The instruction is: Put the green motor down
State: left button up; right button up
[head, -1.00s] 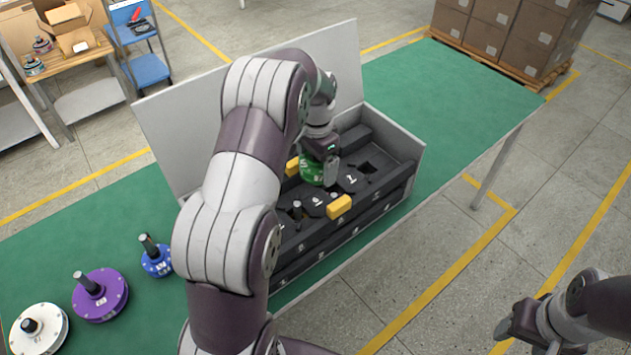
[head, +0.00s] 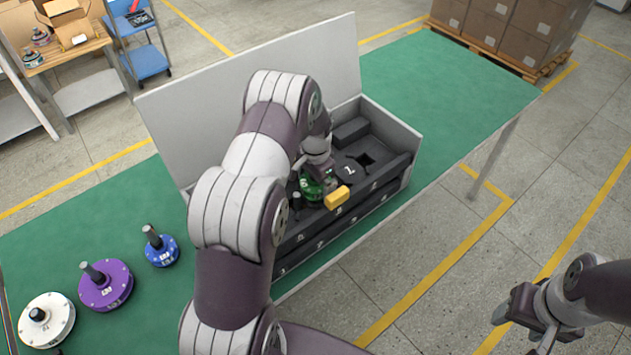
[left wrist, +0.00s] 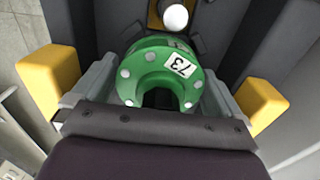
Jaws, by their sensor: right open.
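The green motor (head: 312,188) is in the open grey box, low over the left part of the black insert (head: 375,186). In the left wrist view the green motor (left wrist: 160,72), with a white label, sits between the two grey fingers. My left gripper (head: 318,178) is shut on it from above. The arm hides much of the box's left side, and I cannot tell whether the motor touches the insert. My right gripper (head: 503,312) is open and empty, off the table at the lower right.
A small upright shaft (head: 296,201) stands beside the green motor. Blue (head: 161,250), purple (head: 106,285) and white (head: 46,320) motors stand on the green table (head: 450,85) at left. The table right of the box is clear.

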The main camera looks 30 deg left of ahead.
pick_arm(q)
jog(key=shift+r, duration=0.3)
notch_tip(320, 180, up, 8)
jog(key=shift+f+b, duration=0.1)
jog(key=shift+b, duration=1.05)
jog(key=r, duration=0.4)
jog(key=shift+s+d, duration=0.15)
jog(key=shift+d, duration=0.05)
jog(key=s+d+n, duration=0.2)
jog(key=s+d, duration=0.3)
jog(key=s, duration=0.4)
jog(key=s+d+n+t, duration=0.1)
jog(key=s+d+n, duration=0.1)
jog(key=s+d, duration=0.4)
jog(key=s, duration=0.4)
jog(key=shift+s+d+r, duration=0.15)
jog(key=shift+s+d, duration=0.05)
jog(key=shift+d, duration=0.1)
jog(key=shift+s, duration=0.2)
jog(key=shift+w, duration=0.1)
